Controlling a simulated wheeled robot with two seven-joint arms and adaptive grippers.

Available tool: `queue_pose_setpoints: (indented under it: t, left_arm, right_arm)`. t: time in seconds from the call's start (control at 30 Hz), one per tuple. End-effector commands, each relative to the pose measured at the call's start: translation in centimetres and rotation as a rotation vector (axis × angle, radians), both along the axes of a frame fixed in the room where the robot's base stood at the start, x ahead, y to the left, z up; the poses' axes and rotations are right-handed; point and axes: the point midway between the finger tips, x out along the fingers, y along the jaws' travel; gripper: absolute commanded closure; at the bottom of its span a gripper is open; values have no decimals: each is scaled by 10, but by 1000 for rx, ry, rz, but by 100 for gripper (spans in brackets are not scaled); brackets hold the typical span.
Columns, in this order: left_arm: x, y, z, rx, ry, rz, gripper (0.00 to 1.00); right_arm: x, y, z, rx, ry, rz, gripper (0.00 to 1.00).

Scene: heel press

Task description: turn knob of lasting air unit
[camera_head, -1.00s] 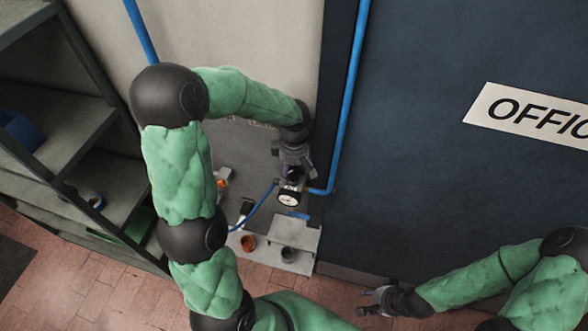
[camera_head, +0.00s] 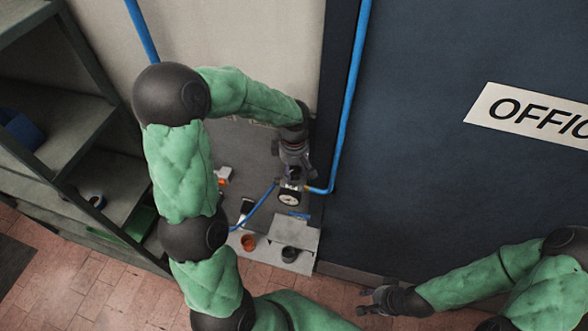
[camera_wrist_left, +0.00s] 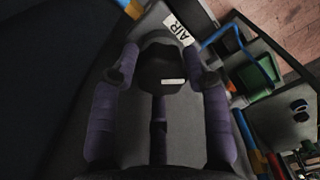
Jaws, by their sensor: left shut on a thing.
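The air unit shows in the head view as a round white-faced gauge (camera_head: 289,197) between blue hoses near the wall panel. In the left wrist view its black knob (camera_wrist_left: 165,66), with a white mark on top, sits between the purple-padded fingers. My left gripper (camera_head: 291,180) reaches down from above and is shut on the knob, just above the gauge. It fills the lower part of the left wrist view (camera_wrist_left: 163,75). The knob is mostly hidden by the gripper in the head view. My right gripper (camera_head: 362,301) is empty, fingers apart, at the lower right.
A blue pipe (camera_head: 350,95) runs down beside the dark office door (camera_head: 450,200). A grey shelf (camera_head: 65,125) stands at the left. An AIR label (camera_wrist_left: 178,28) is beside the knob.

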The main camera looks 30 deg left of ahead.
Motion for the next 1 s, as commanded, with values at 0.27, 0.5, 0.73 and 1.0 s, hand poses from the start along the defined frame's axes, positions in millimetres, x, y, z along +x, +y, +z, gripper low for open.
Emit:
queue_pose_setpoints:
  t: [0.27,0.5,0.73,1.0]
  left_arm:
    - [-2,-3,-3,-4,8,-10,86]
    - [-3,-3,-3,-4,9,-31,86]
    - [-4,-3,-5,-5,10,-106,86]
    - [-4,-3,-6,-6,10,-316,86]
  right_arm:
    - [0,0,-1,0,0,0,60]
    - [0,0,-3,0,0,0,60]
    - [0,0,-9,0,0,0,60]
    - [0,0,-22,0,0,0,60]
